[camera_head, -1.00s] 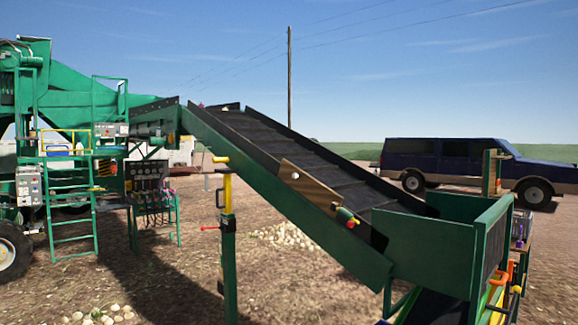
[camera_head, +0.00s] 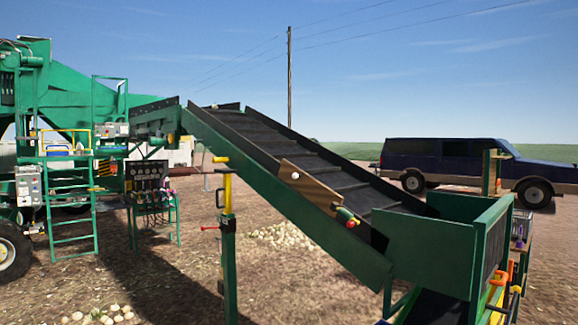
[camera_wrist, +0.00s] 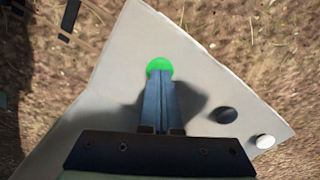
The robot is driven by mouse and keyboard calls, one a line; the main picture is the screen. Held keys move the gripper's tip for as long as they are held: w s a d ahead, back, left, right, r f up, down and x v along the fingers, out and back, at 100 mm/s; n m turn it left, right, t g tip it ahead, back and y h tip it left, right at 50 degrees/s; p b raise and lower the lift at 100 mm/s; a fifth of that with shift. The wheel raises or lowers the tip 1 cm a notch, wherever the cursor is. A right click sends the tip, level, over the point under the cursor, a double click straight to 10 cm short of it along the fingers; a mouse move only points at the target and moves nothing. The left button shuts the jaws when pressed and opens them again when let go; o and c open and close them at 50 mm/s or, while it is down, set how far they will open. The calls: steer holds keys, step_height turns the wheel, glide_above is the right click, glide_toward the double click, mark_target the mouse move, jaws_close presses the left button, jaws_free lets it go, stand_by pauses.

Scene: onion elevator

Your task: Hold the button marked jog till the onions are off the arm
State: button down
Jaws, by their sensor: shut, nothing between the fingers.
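The elevator arm (camera_head: 226,145) slopes up to the left in the head view, with a dark slatted belt (camera_head: 300,155). I make out no onions on the visible belt; its far upper end is partly hidden by the side wall. In the wrist view, my gripper (camera_wrist: 160,77) is shut and empty over a pale grey panel (camera_wrist: 125,40). Its fingertips overlap the lower edge of a bright green button (camera_wrist: 159,64); I cannot tell whether they touch it. A black button (camera_wrist: 226,115) and a white button (camera_wrist: 264,141) lie to the right. No jog marking is readable.
A green hopper (camera_head: 430,245) stands at the belt's low end. Onion piles lie on the ground (camera_head: 283,236) and at the lower left (camera_head: 100,316). A green machine with a ladder (camera_head: 72,205) stands left. A dark blue vehicle (camera_head: 455,160) is parked behind.

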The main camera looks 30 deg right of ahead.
step_height(320, 180, up, 7)
steer(key=p, duration=0.7)
stand_by(0.9)
